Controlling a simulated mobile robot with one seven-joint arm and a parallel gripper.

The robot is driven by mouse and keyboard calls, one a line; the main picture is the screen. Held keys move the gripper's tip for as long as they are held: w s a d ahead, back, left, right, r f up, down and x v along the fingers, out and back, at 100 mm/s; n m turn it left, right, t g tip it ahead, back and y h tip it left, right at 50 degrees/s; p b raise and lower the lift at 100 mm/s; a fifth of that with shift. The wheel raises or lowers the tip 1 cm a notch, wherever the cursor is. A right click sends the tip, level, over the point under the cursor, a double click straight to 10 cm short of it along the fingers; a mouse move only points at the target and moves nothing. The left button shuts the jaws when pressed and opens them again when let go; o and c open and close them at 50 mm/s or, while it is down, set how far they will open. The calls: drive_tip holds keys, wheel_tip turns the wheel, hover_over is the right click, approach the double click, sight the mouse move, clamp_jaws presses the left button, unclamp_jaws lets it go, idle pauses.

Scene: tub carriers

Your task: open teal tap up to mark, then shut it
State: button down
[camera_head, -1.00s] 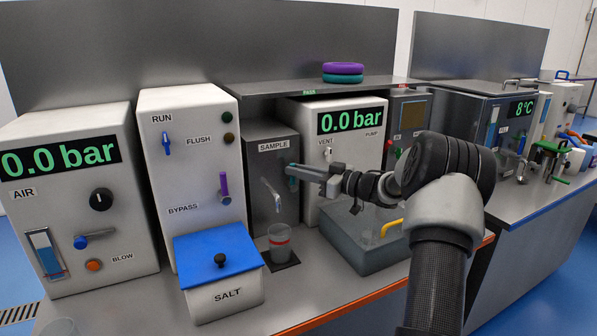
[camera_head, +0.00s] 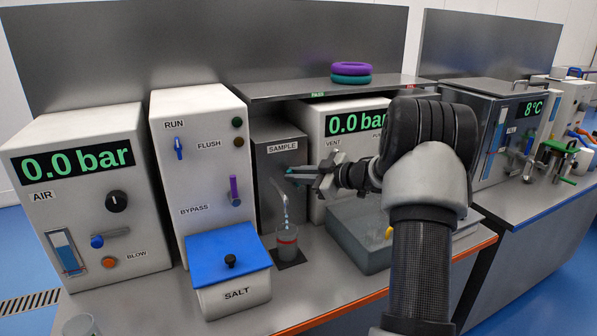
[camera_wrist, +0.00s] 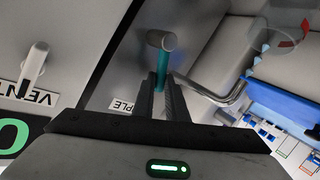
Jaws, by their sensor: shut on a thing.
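The sample box (camera_head: 284,150) carries a tap with a teal handle (camera_wrist: 163,66) and a bent metal spout (camera_wrist: 212,92). My gripper (camera_wrist: 163,92) is shut on the teal handle; in the head view my gripper (camera_head: 312,177) is at the front of the box, partly covering the tap. A thin pale stream runs from the spout down to a clear beaker (camera_head: 287,250), which stands upright below it. The beaker has a red mark (camera_head: 287,241) around it. It also shows at the wrist view's upper right (camera_wrist: 290,38). I cannot tell the water level.
A white salt box with a blue lid (camera_head: 228,254) stands left of the beaker. A grey basin (camera_head: 355,240) is to the right, below my arm. The white bypass cabinet (camera_head: 200,140) stands close on the left; a shelf (camera_head: 290,92) hangs above the sample box.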

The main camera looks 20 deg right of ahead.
idle(0.4)
drive_tip(key=c, duration=1.8)
unclamp_jaws()
drive_tip(key=shift+s, duration=0.1)
drive_tip(key=p+v, duration=0.2)
drive_tip(key=v, duration=1.5)
drive_tip(key=shift+d, duration=0.1)
